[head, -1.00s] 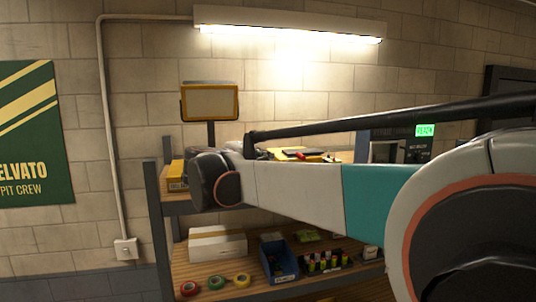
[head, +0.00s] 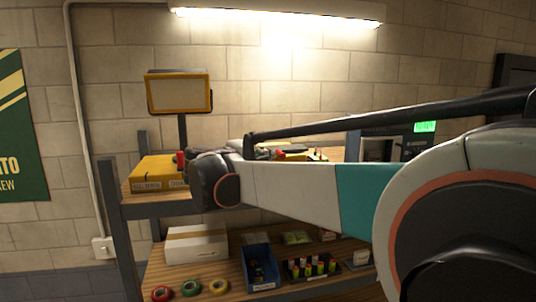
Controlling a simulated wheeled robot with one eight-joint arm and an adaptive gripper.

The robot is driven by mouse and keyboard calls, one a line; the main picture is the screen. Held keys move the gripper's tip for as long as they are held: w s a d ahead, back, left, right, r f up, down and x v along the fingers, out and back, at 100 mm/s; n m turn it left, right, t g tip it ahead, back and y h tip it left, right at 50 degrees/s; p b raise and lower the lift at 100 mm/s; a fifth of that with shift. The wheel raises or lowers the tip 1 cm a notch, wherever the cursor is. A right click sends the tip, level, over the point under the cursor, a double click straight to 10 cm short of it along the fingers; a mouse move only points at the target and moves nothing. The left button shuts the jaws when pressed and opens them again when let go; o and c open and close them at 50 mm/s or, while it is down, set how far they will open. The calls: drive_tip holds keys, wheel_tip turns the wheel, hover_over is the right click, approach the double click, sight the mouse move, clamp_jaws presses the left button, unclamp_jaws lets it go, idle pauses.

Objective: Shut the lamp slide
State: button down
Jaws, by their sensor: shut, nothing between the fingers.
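A work lamp (head: 178,93) with a yellow frame and a pale, unlit-looking front panel stands on a dark post at the back left of the shelf unit. I cannot make out a separate slide or switch on it. My arm crosses the head view from the right, and its dark rounded joint is in front of the upper shelf, right of and below the lamp. My gripper does not show; it may be hidden behind the arm.
The shelf unit's upper board (head: 150,207) holds a yellow box (head: 155,172). Its lower shelf holds a white box (head: 196,245), tape rolls (head: 190,288), a blue bin (head: 258,268) and batteries (head: 313,266). A device with a green display (head: 425,127) stands at right.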

sight(290, 152)
drive_tip(key=shift+s+d+r, duration=0.1)
drive_tip(key=shift+s+d, duration=0.05)
drive_tip(key=shift+d, duration=0.25)
drive_tip(key=d, duration=0.2)
drive_tip(key=w+d+b, duration=0.1)
drive_tip(key=d, duration=0.4)
drive_tip(key=shift+w+b, duration=0.4)
drive_tip(key=shift+a, duration=0.25)
drive_tip(key=shift+r, duration=0.1)
